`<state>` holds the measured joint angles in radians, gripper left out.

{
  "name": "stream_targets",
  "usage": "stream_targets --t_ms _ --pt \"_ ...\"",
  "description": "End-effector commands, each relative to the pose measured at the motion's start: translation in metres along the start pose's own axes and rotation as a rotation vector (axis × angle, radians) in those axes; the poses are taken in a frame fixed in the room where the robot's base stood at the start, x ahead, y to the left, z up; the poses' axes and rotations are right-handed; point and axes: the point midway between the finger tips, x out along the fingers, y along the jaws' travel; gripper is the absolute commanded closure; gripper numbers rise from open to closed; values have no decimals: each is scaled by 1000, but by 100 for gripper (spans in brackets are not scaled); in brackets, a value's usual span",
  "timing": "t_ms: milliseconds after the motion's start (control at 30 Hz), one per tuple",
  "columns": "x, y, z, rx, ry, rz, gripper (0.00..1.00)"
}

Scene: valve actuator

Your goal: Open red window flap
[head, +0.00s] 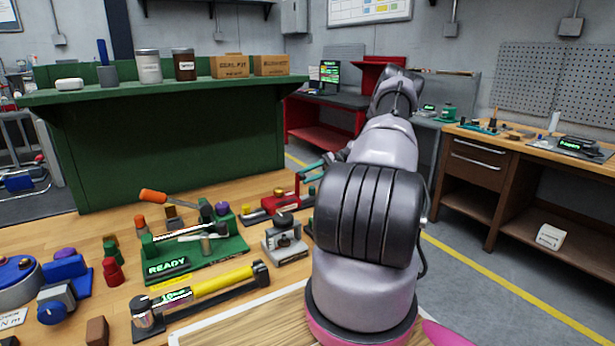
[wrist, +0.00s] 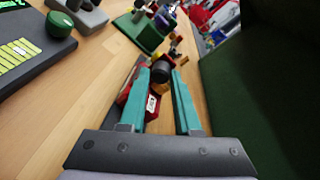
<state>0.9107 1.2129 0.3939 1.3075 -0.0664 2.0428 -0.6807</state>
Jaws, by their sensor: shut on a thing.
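A red block-like device (head: 283,200) with a dark top stands on the wooden bench in the head view, beside my gripper (head: 312,171). My gripper reaches in from the right with its teal fingers, partly hidden by my arm. In the wrist view a red part with a white label (wrist: 150,104) lies between and under the fingers of my gripper (wrist: 161,70). A dark round part (wrist: 161,72) sits between the fingertips, and the fingers are shut on it. Which red piece is the window flap, and how far it is open, I cannot tell.
A green READY fixture (head: 190,258), a grey block with a dark knob (head: 285,238) and a yellow-barred tool (head: 205,288) crowd the bench to the left. A tall green counter (head: 180,150) stands behind. In the wrist view its dark green side (wrist: 250,90) is close at right.

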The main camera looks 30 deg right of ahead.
Motion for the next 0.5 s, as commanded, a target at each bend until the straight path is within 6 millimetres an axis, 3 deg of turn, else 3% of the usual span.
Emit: stream_targets --t_ms 33,133,167,200,500 --pt "0 11 -4 9 5 16 100" --pt "1 11 -4 9 4 16 100" --pt "1 11 -4 9 4 16 57" --pt "1 11 -4 9 4 15 42" --pt "1 6 -2 5 2 11 41"
